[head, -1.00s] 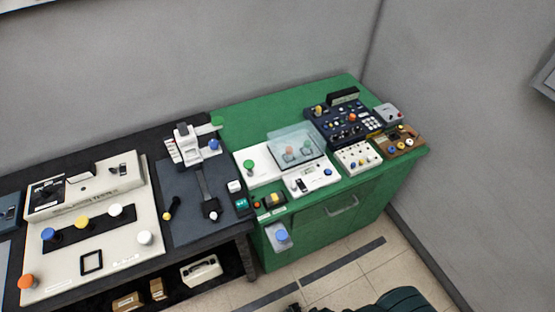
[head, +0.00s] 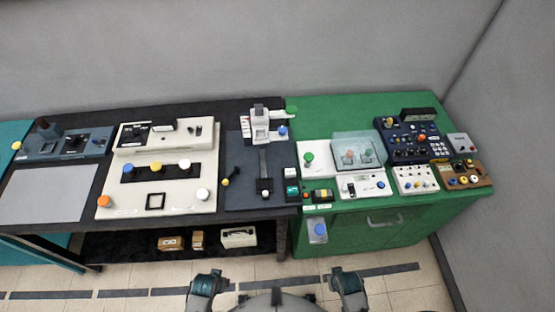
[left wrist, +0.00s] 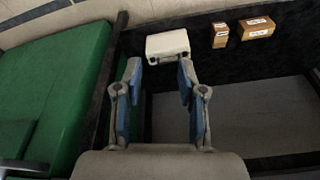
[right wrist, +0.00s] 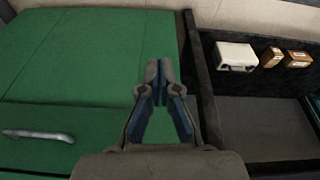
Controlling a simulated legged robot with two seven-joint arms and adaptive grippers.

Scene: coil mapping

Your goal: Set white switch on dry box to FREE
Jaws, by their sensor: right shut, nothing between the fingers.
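I cannot read any label naming the dry box or FREE. A clear-covered box (head: 358,150) stands on the green cabinet. A white panel with a black switch and a blue knob (head: 364,185) lies in front of it. A beige panel (head: 203,137) on the dark bench carries a row of blue, yellow and white knobs, plus an orange and a white knob (head: 203,194) near its front. My left gripper (left wrist: 159,70) is open and empty in the left wrist view. My right gripper (right wrist: 160,72) is shut and empty in the right wrist view. Both are away from the panels.
The green cabinet (head: 345,230) has a front handle and stands right of the dark bench. A dark blue control panel (head: 410,140) sits at its back right. A white case (head: 238,237) and small boxes (head: 171,243) lie on the low shelf. Floor in front is clear.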

